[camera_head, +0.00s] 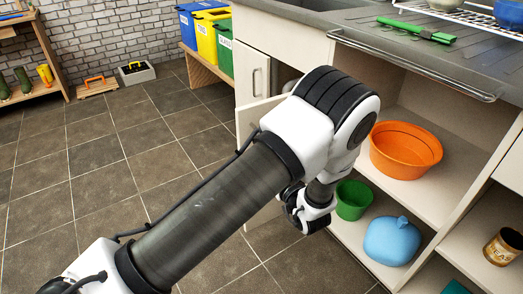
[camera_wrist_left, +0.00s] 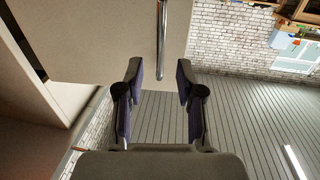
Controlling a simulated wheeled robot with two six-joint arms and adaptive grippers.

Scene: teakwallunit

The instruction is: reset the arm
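My left arm reaches in from the bottom left of the head view and bends in front of the open sink cabinet (camera_head: 405,182). Its wrist end hangs beside the cabinet's open front; the fingers cannot be made out clearly there. In the left wrist view my left gripper (camera_wrist_left: 157,78) is open, its two dark fingers well apart with nothing between them. A pale panel (camera_wrist_left: 110,45) with a metal bar handle (camera_wrist_left: 161,40) lies beyond the fingertips. My right gripper is in neither view.
An orange basin (camera_head: 405,150) stands on the upper shelf. A green bucket (camera_head: 352,200) and a blue rounded object (camera_head: 391,241) stand lower, near the wrist. A metal rail (camera_head: 410,65) runs along the counter (camera_head: 450,70). Tiled floor (camera_head: 90,180) is clear at left.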

